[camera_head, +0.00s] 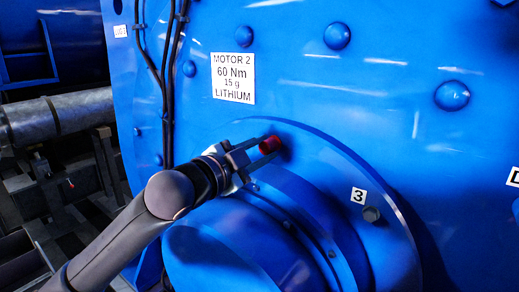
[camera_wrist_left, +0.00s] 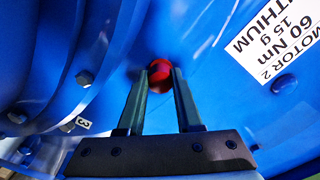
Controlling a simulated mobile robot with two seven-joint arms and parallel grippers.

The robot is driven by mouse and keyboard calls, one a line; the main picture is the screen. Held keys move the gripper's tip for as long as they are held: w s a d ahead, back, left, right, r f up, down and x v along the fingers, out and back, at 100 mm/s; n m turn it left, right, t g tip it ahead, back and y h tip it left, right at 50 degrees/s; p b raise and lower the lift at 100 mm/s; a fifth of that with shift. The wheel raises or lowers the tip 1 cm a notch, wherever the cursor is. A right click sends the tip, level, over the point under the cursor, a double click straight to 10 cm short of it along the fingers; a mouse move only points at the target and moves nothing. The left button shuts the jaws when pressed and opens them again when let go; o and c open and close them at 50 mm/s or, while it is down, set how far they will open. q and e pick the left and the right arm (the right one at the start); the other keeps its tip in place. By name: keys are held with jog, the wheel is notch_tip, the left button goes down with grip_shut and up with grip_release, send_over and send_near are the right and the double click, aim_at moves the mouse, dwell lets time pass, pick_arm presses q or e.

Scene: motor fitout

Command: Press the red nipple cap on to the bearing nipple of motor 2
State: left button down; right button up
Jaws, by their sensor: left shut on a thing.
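The red nipple cap (camera_head: 269,145) is between the fingertips of my left gripper (camera_head: 262,150), close against the blue bearing housing of motor 2. In the left wrist view the red cap (camera_wrist_left: 160,71) sits at the tips of the two fingers of my left gripper (camera_wrist_left: 161,82), which is shut on it. The bearing nipple is hidden behind the cap and fingertips, so I cannot tell whether the cap touches it. The motor 2 label (camera_head: 233,78) is on the blue face above; it also shows in the wrist view (camera_wrist_left: 275,45). My right gripper is not in view.
A round bearing housing (camera_head: 300,215) with bolts bulges out below my gripper. A label "3" (camera_head: 358,195) sits beside a bolt (camera_head: 371,214). Black cables (camera_head: 165,70) run down the left side. A grey shaft (camera_head: 60,115) and dark machinery stand at far left.

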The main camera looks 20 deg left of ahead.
pick_arm(q)
jog(key=c, duration=0.5)
grip_release()
jog(key=b+v, duration=0.2)
jog(key=v, duration=1)
jog(key=shift+s, duration=0.2)
